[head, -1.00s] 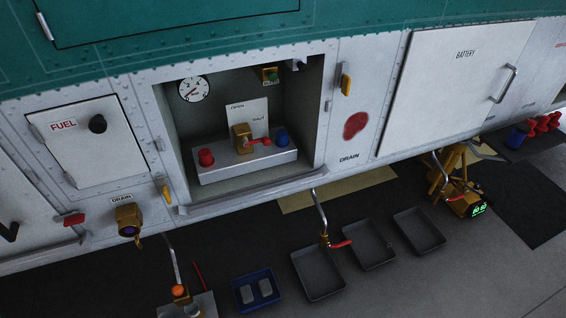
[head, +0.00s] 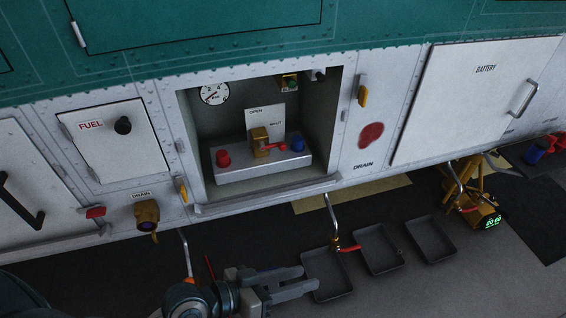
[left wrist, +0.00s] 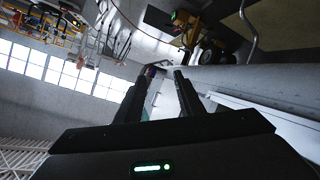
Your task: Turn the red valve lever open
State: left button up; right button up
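The red valve lever (head: 274,147) sticks out to the right from a brass valve body (head: 259,141) on a light-grey block (head: 262,168) inside the open bay. It points toward the word SHUT on the white OPEN/SHUT placard (head: 279,119) behind it. A red knob (head: 223,158) and a blue knob (head: 298,144) flank the valve. My left gripper (head: 311,279) is low in the head view, below the bay and well apart from the lever. Its fingers are parallel with an empty gap; this gap also shows in the left wrist view (left wrist: 164,73). My right gripper is not in view.
The bay has a projecting bottom lip (head: 262,195) and side walls. A gauge (head: 215,93) and a green-button box (head: 290,83) sit at its back. Below hangs a drain pipe with another red lever (head: 349,249). Dark trays (head: 378,250) lie on the floor.

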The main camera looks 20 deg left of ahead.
aim_at(281, 149)
pick_arm(q)
jog(key=w+a+r+n+t+h, duration=0.1)
jog(key=w+r+n+t+h, duration=0.15)
jog(key=r, duration=0.45)
jog(key=w+a+r+n+t+h, duration=0.15)
jog(key=r+n+t, duration=0.25)
jog(key=r, duration=0.4)
jog(key=w+a+f+n+t+y, duration=0.1)
jog(key=w+a+f+n+y, duration=0.2)
jog(key=w+a+n+y, duration=0.1)
jog(key=w+a+f+n+t+y, duration=0.1)
jog(key=w+a+f+n+y, duration=0.2)
jog(key=a+n+y, duration=0.4)
jog(key=shift+w+a+f+n, duration=0.15)
jog(key=shift+w+a+n, duration=0.6)
jog(key=shift+a+n, duration=0.4)
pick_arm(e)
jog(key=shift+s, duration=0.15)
pick_arm(q)
jog(key=shift+w, duration=0.15)
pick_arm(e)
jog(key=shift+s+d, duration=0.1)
